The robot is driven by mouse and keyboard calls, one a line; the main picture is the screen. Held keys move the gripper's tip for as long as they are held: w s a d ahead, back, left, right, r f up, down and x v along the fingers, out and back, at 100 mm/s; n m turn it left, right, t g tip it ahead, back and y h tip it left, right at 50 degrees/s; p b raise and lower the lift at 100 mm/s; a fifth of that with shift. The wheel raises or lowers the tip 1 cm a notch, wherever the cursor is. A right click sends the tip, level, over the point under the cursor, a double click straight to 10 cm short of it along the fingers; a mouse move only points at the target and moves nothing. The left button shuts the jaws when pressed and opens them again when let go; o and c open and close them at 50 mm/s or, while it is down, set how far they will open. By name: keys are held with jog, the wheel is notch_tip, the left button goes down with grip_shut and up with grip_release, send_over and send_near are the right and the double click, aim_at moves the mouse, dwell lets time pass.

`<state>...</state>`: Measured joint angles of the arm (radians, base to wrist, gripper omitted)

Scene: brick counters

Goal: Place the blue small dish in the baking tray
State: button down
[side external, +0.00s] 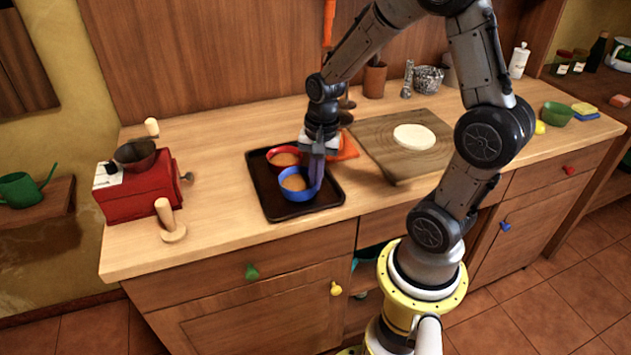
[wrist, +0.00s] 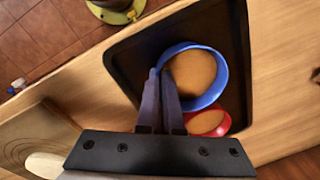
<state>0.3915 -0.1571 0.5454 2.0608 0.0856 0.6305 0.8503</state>
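The blue small dish (side external: 297,194) holds a brown filling and is within the outline of the dark baking tray (side external: 275,215). I cannot tell whether its base touches the tray floor. It also shows in the wrist view (wrist: 218,92), beside my fingers. My gripper (side external: 317,172) points down at the dish's right side in the side view. In the wrist view my gripper (wrist: 158,72) has its fingers nearly together, with the blue rim pinched at the tips. A red dish (side external: 283,150) with a similar filling is in the tray, right beside the blue one.
A wooden board (side external: 385,160) with pale dough (side external: 414,137) lies right of the tray, and an orange cloth (side external: 346,147) lies between them. A red grinder (side external: 138,190) and a wooden stamp (side external: 170,222) stand left. The counter (side external: 220,225) between the stamp and tray is clear.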

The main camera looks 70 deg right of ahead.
jog(key=shift+f, duration=0.55)
jog(key=shift+f, duration=0.15)
jog(key=c, duration=1.1)
grip_release()
notch_tip(320, 180, up, 12)
jog(key=s+a+r+n+t, duration=0.1)
jog(key=s+a+n, duration=0.2)
jog(key=n, duration=0.2)
jog(key=s+a+r+n+t, duration=0.2)
jog(key=s+a+n, duration=0.1)
jog(key=s+n, duration=0.1)
jog(key=s+a+r+n+t, duration=0.1)
jog(key=s+a+n, duration=0.2)
jog(key=n, duration=0.3)
jog(key=shift+s+a+r+t, duration=0.3)
jog(key=shift+s+a+r, duration=0.1)
jog(key=shift+a, duration=0.1)
